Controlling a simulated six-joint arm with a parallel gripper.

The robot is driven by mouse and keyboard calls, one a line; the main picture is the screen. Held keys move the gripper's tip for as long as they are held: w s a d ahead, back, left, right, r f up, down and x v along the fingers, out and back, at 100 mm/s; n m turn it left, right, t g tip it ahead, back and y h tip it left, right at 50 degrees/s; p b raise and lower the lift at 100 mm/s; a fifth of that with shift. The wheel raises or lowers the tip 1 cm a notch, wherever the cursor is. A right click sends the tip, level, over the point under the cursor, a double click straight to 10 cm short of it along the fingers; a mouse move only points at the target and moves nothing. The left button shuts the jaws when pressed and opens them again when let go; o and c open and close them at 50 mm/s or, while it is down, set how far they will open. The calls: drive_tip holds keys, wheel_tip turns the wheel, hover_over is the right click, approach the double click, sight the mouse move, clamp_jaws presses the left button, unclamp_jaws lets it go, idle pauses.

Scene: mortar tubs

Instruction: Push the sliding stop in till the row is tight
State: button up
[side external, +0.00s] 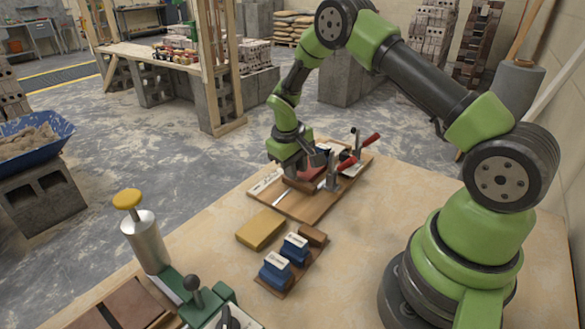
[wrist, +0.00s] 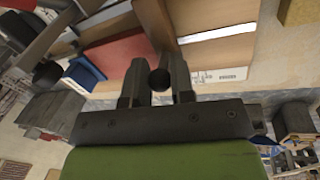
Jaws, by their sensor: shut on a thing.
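My gripper (side external: 299,171) is low over a wooden board (side external: 308,208) on the table. In the wrist view my gripper (wrist: 158,72) has its two fingers on either side of a dark round knob (wrist: 159,80), beside a brown wooden bar (wrist: 156,24) that looks like the sliding stop. The bar (side external: 299,185) also shows under my gripper in the side view. A red tub (wrist: 115,54) and a blue tub (wrist: 82,72) lie left of the bar in the wrist view. Whether the row has gaps is hidden.
Clamps with red handles (side external: 370,140) stand on the board's right side. In front lie a yellow block (side external: 261,229) and a small tray with blue tubs (side external: 275,268). A green device with a metal cylinder (side external: 147,243) stands at the front left.

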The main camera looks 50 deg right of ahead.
drive_tip(key=o, duration=0.8)
drive_tip(key=shift+c, duration=0.2)
drive_tip(key=shift+r, duration=0.1)
wheel_tip(320, 180, up, 10)
drive_tip(key=a, duration=0.1)
drive_tip(key=shift+w+a+f, duration=0.2)
drive_tip(key=shift+a, duration=0.2)
drive_tip(key=s+a+r+t, duration=0.2)
drive_tip(key=s+a+r, duration=0.15)
drive_tip(key=r, duration=0.55)
drive_tip(key=s+a+r+m+t+y, duration=0.1)
drive_tip(key=s+a+r, duration=0.3)
drive_tip(key=s, duration=0.5)
drive_tip(key=s+a+r+t+y, duration=0.3)
drive_tip(key=s+a+r+t, duration=0.1)
drive_tip(key=s, duration=0.5)
drive_tip(key=shift+a+m+t, duration=0.3)
drive_tip(key=shift+a+m, duration=0.1)
drive_tip(key=shift+a, duration=0.3)
